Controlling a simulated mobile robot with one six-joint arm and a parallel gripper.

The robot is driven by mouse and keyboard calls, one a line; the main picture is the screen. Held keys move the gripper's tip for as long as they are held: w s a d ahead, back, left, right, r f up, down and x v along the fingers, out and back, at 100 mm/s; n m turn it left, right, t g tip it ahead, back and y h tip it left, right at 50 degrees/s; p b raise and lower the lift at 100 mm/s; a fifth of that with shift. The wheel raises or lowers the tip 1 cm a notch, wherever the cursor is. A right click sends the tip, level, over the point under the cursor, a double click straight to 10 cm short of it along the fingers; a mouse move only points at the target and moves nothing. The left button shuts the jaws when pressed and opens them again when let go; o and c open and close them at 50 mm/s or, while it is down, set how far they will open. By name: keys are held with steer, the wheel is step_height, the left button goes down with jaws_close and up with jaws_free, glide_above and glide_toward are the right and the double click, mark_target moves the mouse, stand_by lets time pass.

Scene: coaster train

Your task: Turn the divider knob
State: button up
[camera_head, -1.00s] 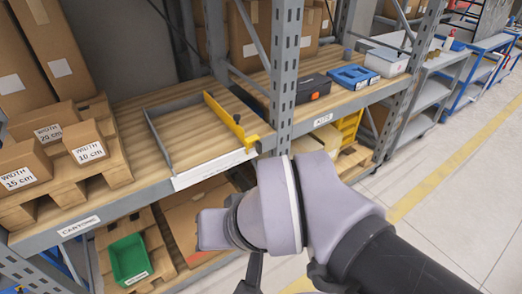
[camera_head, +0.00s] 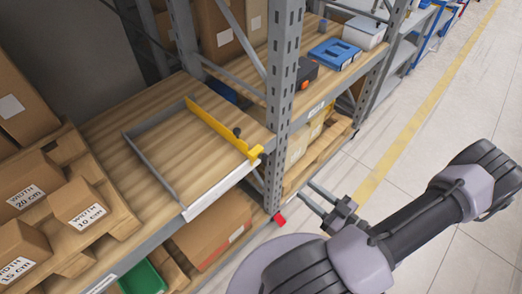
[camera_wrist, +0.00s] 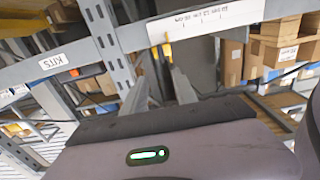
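The yellow divider (camera_head: 212,124) stands along the right side of a shallow metal-edged bay on the wooden shelf. A small dark knob (camera_head: 237,132) shows on it near its front end. My gripper (camera_head: 311,194) is in front of the shelf, to the right of and below the divider's front end, apart from it. In the wrist view its two fingers (camera_wrist: 158,75) are spread with nothing held between them. A yellow piece, seemingly the divider's front end (camera_wrist: 167,48), shows just beyond the fingertips. I cannot make out the knob there.
A grey upright post (camera_head: 283,95) stands just right of the divider. A white scale strip (camera_head: 222,189) runs along the bay's front edge. Cartons marked with widths (camera_head: 85,210) sit on a pallet at left. A blue tray (camera_head: 335,53) is on the shelf at right. The aisle floor is clear.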

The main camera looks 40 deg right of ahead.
mark_target(268, 161)
steer(key=w+b, duration=0.1)
steer(key=w, duration=0.4)
steer(key=w+a+b, duration=0.1)
steer(key=w, duration=0.4)
steer(key=w+b, duration=0.2)
steer(key=w, duration=0.3)
steer(key=shift+a+f, duration=0.15)
steer(key=shift+a, duration=0.05)
steer(key=shift+w, duration=0.65)
steer(key=shift+c, duration=0.4)
jaws_close()
